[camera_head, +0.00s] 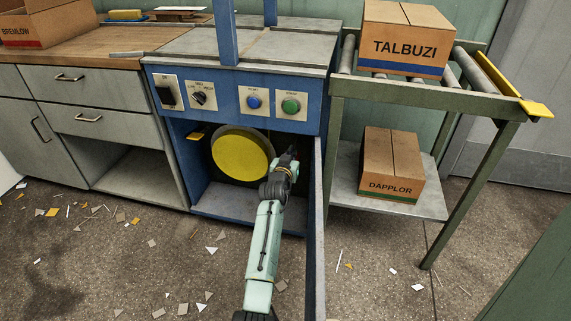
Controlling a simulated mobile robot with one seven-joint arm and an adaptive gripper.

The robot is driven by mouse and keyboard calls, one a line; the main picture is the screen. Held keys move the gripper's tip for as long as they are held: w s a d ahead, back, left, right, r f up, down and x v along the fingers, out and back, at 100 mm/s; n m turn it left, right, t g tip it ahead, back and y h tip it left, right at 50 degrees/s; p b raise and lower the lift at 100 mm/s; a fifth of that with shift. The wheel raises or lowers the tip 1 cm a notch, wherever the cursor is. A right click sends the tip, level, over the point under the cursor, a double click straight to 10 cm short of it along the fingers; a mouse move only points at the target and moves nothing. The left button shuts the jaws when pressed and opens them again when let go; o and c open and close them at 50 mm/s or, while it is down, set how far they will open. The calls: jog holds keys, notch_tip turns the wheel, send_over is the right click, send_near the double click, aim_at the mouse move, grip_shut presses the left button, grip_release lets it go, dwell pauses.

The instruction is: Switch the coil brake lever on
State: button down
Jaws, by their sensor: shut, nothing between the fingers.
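A blue machine (183,78) stands in the middle, its lower bay open. A large yellow disc with a dark rim, the coil (240,155), sits in the bay. My arm reaches up from below into the right side of the bay. My gripper (291,151) is dark and small there, just right of the coil, shut and seemingly empty. I cannot tell whether it touches anything. I cannot make out the coil brake lever for certain; it may be behind my gripper. A small yellow piece (195,136) shows at the bay's upper left.
An open door panel (319,230) stands close right of my arm. Above the bay are a dark switch (166,96), a rotary knob (200,97), a blue button (254,101) and a green button (291,105). A roller stand (480,104) holds boxes at right. Scraps litter the floor.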

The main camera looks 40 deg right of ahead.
jog(key=shift+t+h, duration=0.4)
jog(key=shift+h, duration=0.1)
notch_tip(320, 180, down, 4)
jog(key=b, duration=0.7)
jog(key=shift+s+a+f, duration=0.1)
jog(key=shift+s+f, duration=0.05)
jog(key=shift+f, duration=0.1)
jog(key=shift+f, duration=0.2)
